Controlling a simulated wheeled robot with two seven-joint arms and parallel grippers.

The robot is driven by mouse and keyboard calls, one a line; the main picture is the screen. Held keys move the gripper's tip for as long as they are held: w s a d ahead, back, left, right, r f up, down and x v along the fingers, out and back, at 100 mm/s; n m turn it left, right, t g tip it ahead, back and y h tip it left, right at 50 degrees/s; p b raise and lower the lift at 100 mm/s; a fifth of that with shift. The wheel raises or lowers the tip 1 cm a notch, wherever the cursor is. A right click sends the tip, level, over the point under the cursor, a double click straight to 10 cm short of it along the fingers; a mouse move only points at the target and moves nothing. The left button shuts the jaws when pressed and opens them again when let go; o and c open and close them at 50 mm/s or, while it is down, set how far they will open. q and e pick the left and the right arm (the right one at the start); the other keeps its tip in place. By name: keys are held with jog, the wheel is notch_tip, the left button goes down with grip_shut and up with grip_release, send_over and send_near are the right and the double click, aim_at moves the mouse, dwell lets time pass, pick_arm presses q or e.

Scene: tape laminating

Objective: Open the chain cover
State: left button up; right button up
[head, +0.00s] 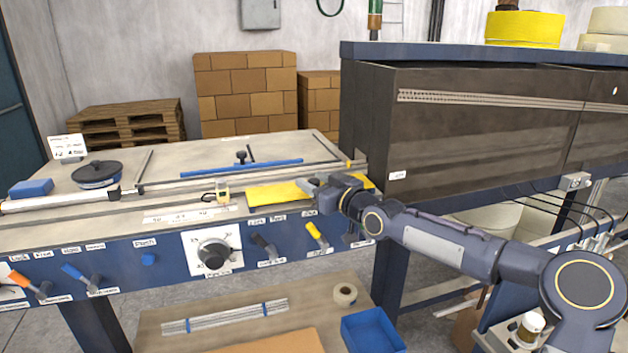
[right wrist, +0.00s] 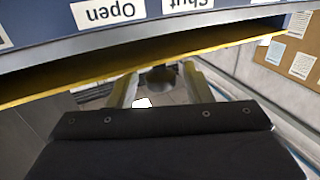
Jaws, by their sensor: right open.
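A flat yellow panel, which I take for the chain cover (head: 278,195), lies along the front of the bench top in the head view. My right gripper (head: 308,186) is over its right part and hides some of it. In the right wrist view a long yellow edge (right wrist: 60,87) runs across, just beyond the fingertips. There my right gripper (right wrist: 160,77) has its two fingers spread, with nothing clearly held between them. I cannot tell whether a finger touches the yellow edge. My left gripper is out of view.
The blue front panel (head: 130,262) carries a dial (head: 213,254) and several levers; a yellow lever (head: 317,235) is below my gripper. A large dark cabinet (head: 480,130) stands at the right, behind my forearm. A lower shelf holds a tape roll (head: 345,294) and blue bin (head: 372,332).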

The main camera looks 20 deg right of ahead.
jog(key=shift+w+a, duration=0.1)
jog(key=shift+w, duration=0.1)
jog(key=shift+c, duration=0.2)
grip_shut()
